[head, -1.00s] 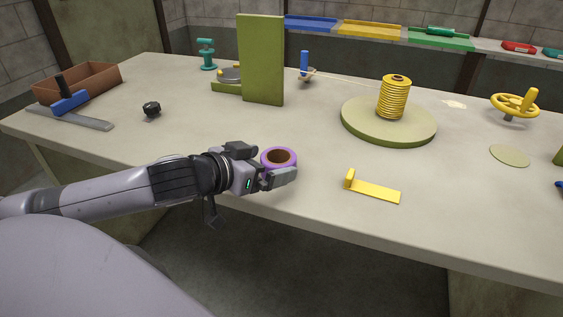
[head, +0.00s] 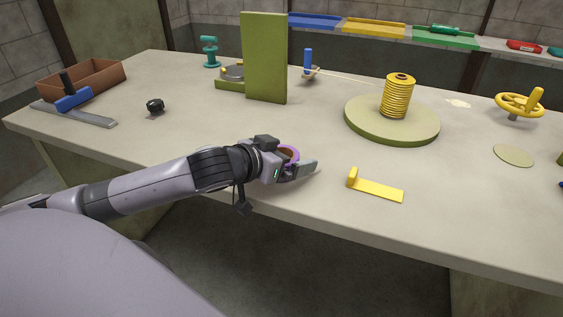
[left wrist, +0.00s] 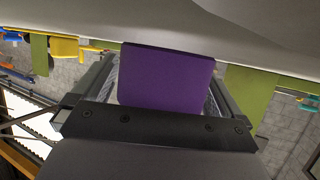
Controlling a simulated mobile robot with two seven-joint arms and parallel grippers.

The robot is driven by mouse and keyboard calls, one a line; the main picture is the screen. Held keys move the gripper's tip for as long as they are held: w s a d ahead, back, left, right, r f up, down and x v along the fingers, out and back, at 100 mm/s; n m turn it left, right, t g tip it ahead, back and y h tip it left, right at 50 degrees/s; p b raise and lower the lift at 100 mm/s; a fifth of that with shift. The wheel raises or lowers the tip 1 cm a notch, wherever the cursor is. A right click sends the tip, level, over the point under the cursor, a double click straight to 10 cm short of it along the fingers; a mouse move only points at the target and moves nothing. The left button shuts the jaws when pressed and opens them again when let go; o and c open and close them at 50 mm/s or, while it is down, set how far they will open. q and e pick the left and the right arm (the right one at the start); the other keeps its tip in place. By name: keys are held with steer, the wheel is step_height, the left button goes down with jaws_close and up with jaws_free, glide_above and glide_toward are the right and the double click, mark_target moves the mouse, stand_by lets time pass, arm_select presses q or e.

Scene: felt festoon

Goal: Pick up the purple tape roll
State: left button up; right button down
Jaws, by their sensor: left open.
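In the left wrist view the purple roll (left wrist: 166,80) fills the space between the two fingers (left wrist: 160,92), one finger on each side. I cannot tell whether the fingers touch it. My right gripper is in neither view.
A yellow bracket (head: 376,187) lies to the right of the roll. A green round base (head: 392,122) with a yellow spool (head: 397,96) stands further back. A green upright panel (head: 264,58) stands behind the gripper. A black knob (head: 155,106) lies to the left.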

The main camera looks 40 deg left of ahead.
arm_select(q)
steer(key=c, duration=0.9)
steer(key=shift+c, duration=0.3)
steer(key=shift+r, duration=0.1)
